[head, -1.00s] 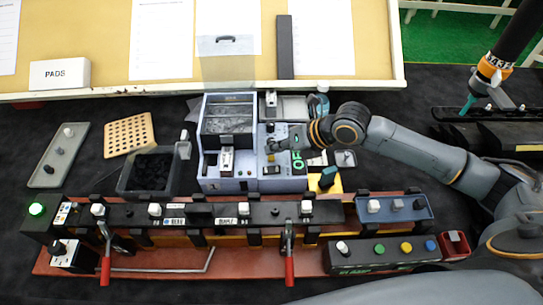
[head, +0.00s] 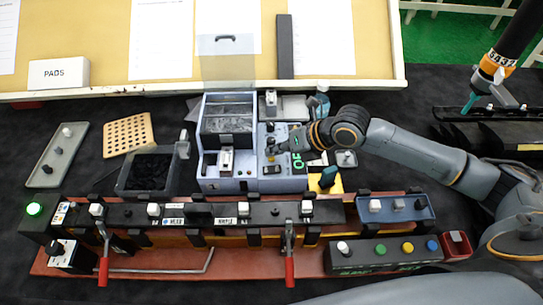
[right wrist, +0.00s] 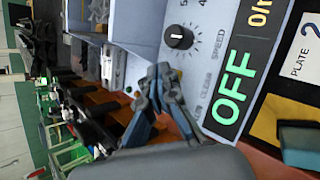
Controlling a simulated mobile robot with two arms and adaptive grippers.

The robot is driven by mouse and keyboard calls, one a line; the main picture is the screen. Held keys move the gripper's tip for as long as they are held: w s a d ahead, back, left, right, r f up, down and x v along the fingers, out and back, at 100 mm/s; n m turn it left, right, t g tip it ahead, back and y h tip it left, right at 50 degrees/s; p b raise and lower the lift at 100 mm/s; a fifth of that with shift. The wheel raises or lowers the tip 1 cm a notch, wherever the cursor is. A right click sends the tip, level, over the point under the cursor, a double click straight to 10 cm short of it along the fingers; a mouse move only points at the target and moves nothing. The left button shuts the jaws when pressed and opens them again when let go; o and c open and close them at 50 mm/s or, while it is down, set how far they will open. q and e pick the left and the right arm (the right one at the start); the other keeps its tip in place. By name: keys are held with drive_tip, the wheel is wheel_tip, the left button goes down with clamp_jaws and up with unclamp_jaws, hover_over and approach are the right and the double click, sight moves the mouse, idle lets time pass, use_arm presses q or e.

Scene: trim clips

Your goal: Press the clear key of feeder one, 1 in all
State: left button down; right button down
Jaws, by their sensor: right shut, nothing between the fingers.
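The feeder (head: 229,184) is a blue-grey machine in the middle of the head view, with a dark bin of parts at its top. Its right-hand panel shows in the right wrist view with a black SPEED knob (right wrist: 179,37), a green OFF display (right wrist: 232,88) and a CLEAR label (right wrist: 205,83). My right gripper (head: 273,150) is over this panel; in the right wrist view its shut, empty fingers (right wrist: 160,74) are close to the panel, left of the CLEAR label. My left gripper is out of view.
A red-based rack (head: 170,262) with red-handled clamps lies in front of the feeder. A black parts bin (head: 150,173) stands at its left. A button box (head: 375,254) is at front right.

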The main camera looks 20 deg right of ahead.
sight(275, 158)
drive_tip(key=shift+f+b, duration=0.3)
drive_tip(key=shift+f, duration=0.15)
idle(0.3)
drive_tip(key=shift+r, duration=0.1)
drive_tip(key=shift+r+p, duration=0.75)
drive_tip(key=shift+r, duration=0.1)
wheel_tip(275, 158, up, 5)
drive_tip(key=p, duration=0.4)
idle(0.8)
